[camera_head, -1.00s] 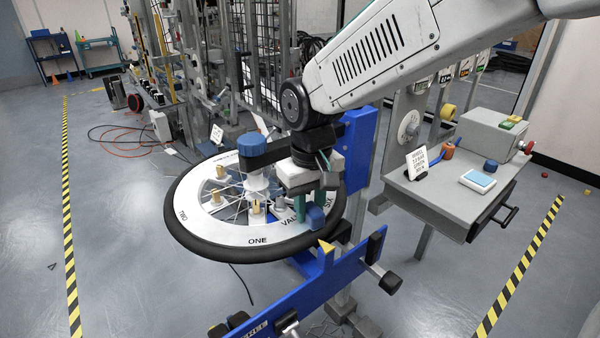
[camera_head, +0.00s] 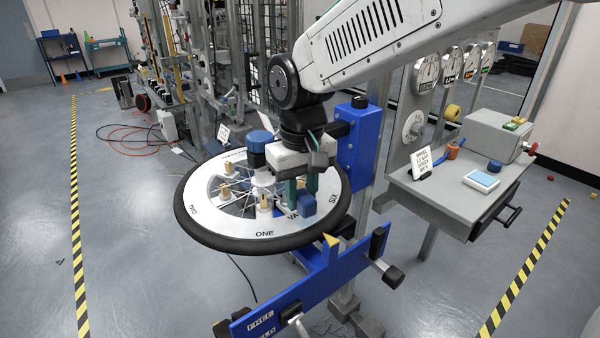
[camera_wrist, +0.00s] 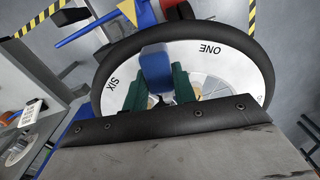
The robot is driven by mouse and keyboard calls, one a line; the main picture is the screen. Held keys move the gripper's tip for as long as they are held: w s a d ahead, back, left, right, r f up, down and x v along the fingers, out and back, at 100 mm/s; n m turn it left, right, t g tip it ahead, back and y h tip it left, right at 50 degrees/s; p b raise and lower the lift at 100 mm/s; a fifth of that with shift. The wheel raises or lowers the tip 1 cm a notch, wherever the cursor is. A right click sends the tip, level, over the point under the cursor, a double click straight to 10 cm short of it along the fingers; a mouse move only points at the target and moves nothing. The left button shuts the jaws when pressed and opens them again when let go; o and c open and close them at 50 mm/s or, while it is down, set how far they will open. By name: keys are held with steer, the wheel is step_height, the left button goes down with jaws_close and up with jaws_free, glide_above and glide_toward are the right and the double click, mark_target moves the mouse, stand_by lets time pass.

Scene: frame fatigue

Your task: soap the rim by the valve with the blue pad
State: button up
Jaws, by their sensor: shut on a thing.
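The wheel (camera_head: 230,232) lies flat on its stand, with a black tyre and a pale rim lettered ONE and SIX. It also shows in the wrist view (camera_wrist: 215,58). My gripper (camera_head: 303,200) has green fingers, seen in the wrist view (camera_wrist: 157,88), and is shut on the blue pad (camera_head: 306,204). The blue pad (camera_wrist: 156,66) is over the rim between ONE and SIX. The valve lettering is mostly hidden behind the fingers and pad. I cannot tell whether the pad touches the rim.
A blue stand bar (camera_head: 320,285) lettered FREE crosses in front of the wheel, and a blue post (camera_head: 360,150) stands behind its right side. A blue-capped part (camera_head: 255,142) rises near the hub.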

mark_target(302, 192)
steer(key=shift+r, duration=2.25)
